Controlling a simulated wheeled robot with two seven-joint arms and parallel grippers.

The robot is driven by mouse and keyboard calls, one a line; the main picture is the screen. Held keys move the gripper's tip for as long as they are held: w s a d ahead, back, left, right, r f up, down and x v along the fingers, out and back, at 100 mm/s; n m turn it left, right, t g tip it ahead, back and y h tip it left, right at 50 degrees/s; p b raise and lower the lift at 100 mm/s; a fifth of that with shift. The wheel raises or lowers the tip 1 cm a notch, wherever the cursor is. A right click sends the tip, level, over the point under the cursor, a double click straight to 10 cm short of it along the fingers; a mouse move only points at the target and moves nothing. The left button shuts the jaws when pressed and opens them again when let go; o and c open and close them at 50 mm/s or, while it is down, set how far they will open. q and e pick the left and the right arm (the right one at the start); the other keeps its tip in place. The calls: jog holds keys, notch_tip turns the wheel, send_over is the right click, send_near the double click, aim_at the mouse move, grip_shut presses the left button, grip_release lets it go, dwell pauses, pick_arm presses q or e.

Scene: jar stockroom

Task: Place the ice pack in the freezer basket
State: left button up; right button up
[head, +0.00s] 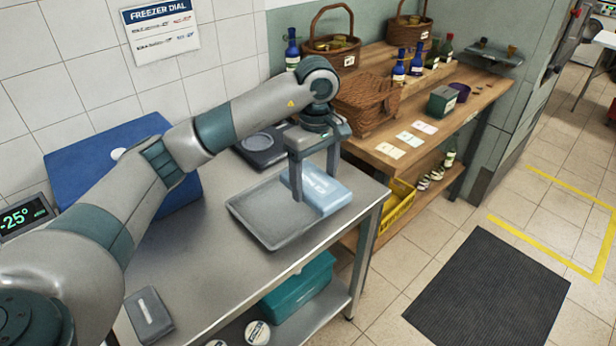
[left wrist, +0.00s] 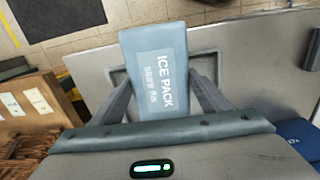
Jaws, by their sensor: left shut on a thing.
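The ice pack (head: 328,192) is a light blue slab. My left gripper (head: 318,178) is shut on it, one finger on each side, at the right part of a shallow grey tray (head: 262,226). In the left wrist view the ice pack (left wrist: 160,75) lies between the fingers with its printed label facing the camera. I cannot tell whether it rests on the tray or hangs just above it. A blue box or lid (head: 80,155) with a white knob stands at the table's back left, partly behind my arm. No freezer basket can be clearly made out. My right gripper is out of view.
A dark scale-like device (head: 262,148) sits behind the tray. A temperature display (head: 24,216) reads about -25°. A wooden bench (head: 470,105) with wicker baskets, bottles and cards adjoins on the right. A teal bin (head: 298,288) is on the lower shelf.

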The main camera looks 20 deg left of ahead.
pick_arm(q)
jog(key=shift+s+d+m, duration=0.25)
jog(key=shift+s+m, duration=0.25)
jog(key=shift+m, duration=0.1)
jog(key=s+d+f+m, duration=0.1)
jog(key=s+d+m, duration=0.1)
jog(key=s+m, duration=0.4)
jog(key=s+d+f+m, duration=0.1)
jog(key=s+f+m, duration=0.1)
jog(key=s+m, duration=0.3)
jog(key=s, duration=0.3)
jog(key=shift+s+d+m, duration=0.15)
jog(key=shift+d+m, duration=0.2)
jog(key=shift+m, duration=0.05)
